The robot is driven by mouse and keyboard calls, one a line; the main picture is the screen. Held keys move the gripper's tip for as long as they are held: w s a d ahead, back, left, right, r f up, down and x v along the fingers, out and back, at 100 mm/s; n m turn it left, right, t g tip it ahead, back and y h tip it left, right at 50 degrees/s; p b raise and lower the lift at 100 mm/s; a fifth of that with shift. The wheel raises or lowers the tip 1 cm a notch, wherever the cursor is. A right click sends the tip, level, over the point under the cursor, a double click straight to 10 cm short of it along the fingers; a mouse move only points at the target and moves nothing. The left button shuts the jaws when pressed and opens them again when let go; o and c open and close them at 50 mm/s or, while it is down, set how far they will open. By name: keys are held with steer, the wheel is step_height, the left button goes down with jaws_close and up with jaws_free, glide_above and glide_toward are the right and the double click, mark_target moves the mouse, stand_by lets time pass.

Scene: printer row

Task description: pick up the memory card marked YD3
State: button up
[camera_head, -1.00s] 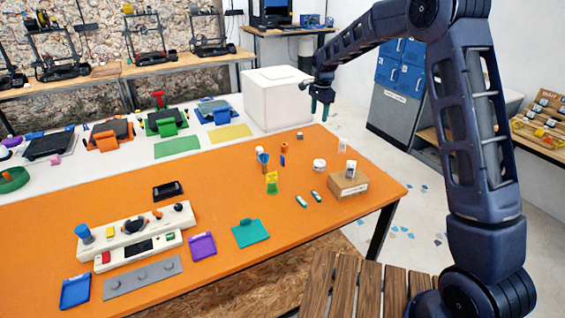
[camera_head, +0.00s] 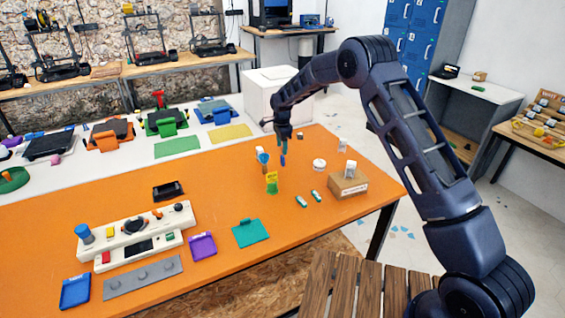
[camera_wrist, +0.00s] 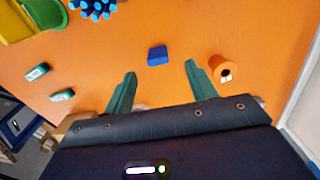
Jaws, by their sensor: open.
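I cannot read the mark YD3 on anything. Two small teal pieces with white labels lie side by side on the orange table (camera_head: 120,215), one here (camera_head: 301,202) and one here (camera_head: 316,196). They also show at the left of the wrist view, the farther (camera_wrist: 37,72) and the nearer (camera_wrist: 62,95); their print is too small to read. My gripper (camera_head: 283,148) is open and empty, pointing down over the table. In the wrist view, my gripper (camera_wrist: 160,69) has its teal fingers apart, with a small blue block (camera_wrist: 157,55) beyond and between the tips.
An orange cylinder (camera_wrist: 222,68) stands right of the blue block. A yellow-green item (camera_head: 272,183) and a blue spiky piece (camera_wrist: 93,8) are close by. A cardboard box (camera_head: 348,186) and a round white item (camera_head: 319,165) stand to the right. A white cube (camera_head: 268,103) is behind.

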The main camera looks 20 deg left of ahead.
mark_target(282, 156)
steer(key=shift+s+d+f, duration=0.1)
steer(key=shift+f, duration=3.5)
steer(key=c, duration=1)
